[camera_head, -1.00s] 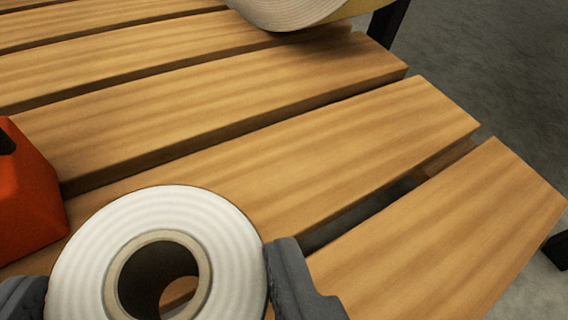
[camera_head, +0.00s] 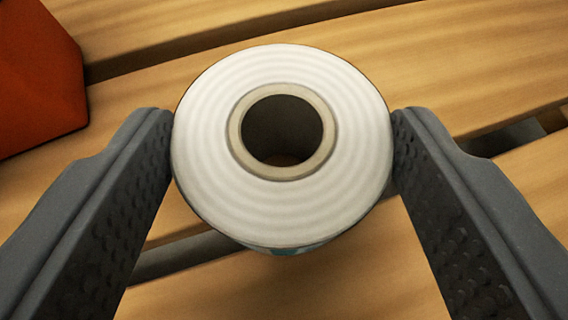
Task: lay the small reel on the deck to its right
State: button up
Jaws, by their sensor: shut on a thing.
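The small reel (camera_head: 355,150) is white with a tan cardboard core and a dark hole through its middle. It is in the centre of the view with its ringed end face towards the camera. My gripper (camera_head: 282,140) is shut on the reel, one dark grey finger against its left side and one against its right. A slatted wooden deck (camera_head: 400,45) lies beneath and around it. The reel hides the slats under it, so I cannot tell whether it touches the deck.
An orange-red object (camera_head: 40,80) stands on the deck at the upper left, a little way from the left finger. Dark gaps run between the slats. The deck to the right of the reel looks clear.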

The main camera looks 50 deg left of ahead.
jog(key=o, duration=1.1)
jog(key=shift+c, duration=0.2)
jog(key=p+v, duration=0.3)
jog(key=v, duration=0.9)
